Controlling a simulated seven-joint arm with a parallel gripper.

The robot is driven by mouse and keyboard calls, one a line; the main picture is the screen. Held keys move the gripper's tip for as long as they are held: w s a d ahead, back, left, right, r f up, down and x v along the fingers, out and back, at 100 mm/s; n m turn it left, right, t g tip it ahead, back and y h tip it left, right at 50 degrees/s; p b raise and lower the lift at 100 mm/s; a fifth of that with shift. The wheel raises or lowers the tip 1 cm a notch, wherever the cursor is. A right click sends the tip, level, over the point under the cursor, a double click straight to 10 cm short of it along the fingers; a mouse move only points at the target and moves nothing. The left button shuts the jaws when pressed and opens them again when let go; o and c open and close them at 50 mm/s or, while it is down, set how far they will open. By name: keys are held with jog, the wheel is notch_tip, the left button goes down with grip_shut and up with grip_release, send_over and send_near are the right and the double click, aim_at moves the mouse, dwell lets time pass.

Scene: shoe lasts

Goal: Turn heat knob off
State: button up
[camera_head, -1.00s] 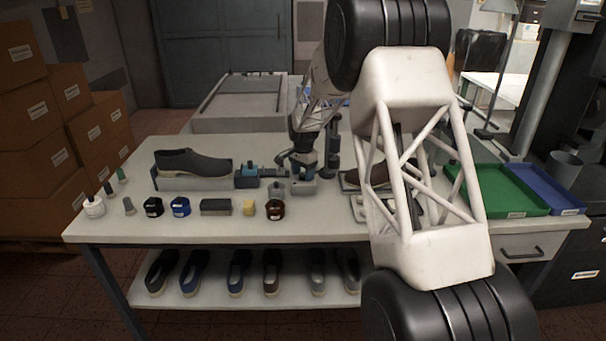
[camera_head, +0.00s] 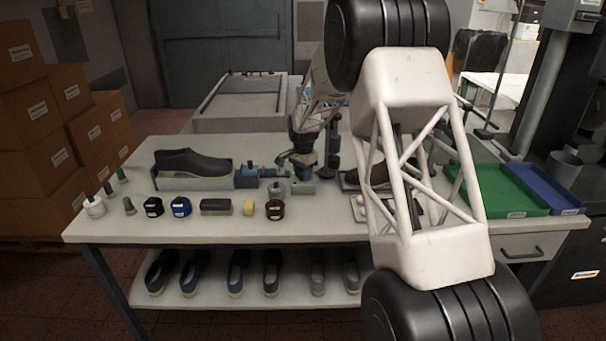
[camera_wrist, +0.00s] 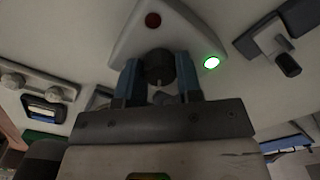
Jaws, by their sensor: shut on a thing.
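The heat knob (camera_wrist: 160,66) is a dark round knob with a small light mark on its lower edge. It sits on a pale panel in the wrist view. My gripper (camera_wrist: 159,75) has two blue fingers, one on each side of the knob, and is shut on it. A red button or lamp (camera_wrist: 153,20) is above the knob on the panel, and a green-ringed lamp (camera_wrist: 211,62) glows bright to its right. In the head view my gripper (camera_head: 302,172) is down at the back middle of the table, and the knob cannot be made out there.
A dark shoe (camera_head: 190,163) on a grey stand is left of the gripper. Several small jars and blocks line the table's front. A brown shoe (camera_head: 368,174) is close on the right, partly behind my arm. Green (camera_head: 497,205) and blue (camera_head: 562,200) trays lie farther right.

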jog(key=shift+n, duration=0.3)
jog(key=n, duration=1.1)
dwell(0.4)
jog(key=o, duration=0.9)
jog(key=shift+o, duration=0.2)
jog(key=shift+r, duration=0.15)
jog(key=shift+r, duration=3.75)
